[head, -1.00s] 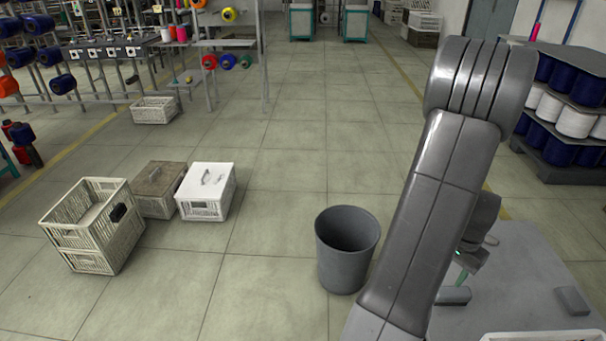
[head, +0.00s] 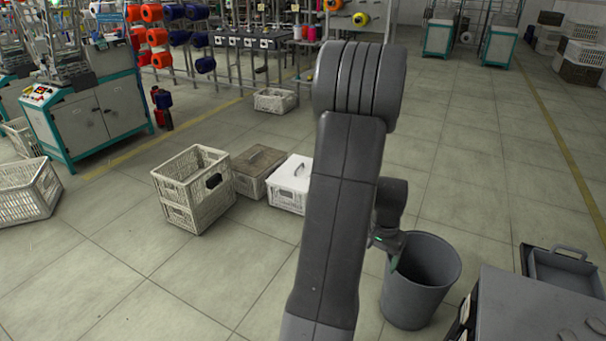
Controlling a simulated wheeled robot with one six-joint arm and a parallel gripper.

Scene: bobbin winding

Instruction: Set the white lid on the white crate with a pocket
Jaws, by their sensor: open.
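The white crate with a dark pocket (head: 195,194) on its side stands on the floor left of my arm. Its top is open and I can see into it. A white lid (head: 296,170) with a handle lies on a smaller white crate (head: 285,198) to its right, partly hidden by my arm. My gripper (head: 392,260) is open and looks empty, pointing down beside my arm in front of the grey bin. It is small in the picture and well apart from the crates.
A brown crate (head: 252,182) with a lid stands between the two white crates. A grey bin (head: 425,295) stands to the right, near my gripper. A grey worktop (head: 530,310) fills the lower right corner. Another white crate (head: 20,203) is at far left. Floor in front of the crates is clear.

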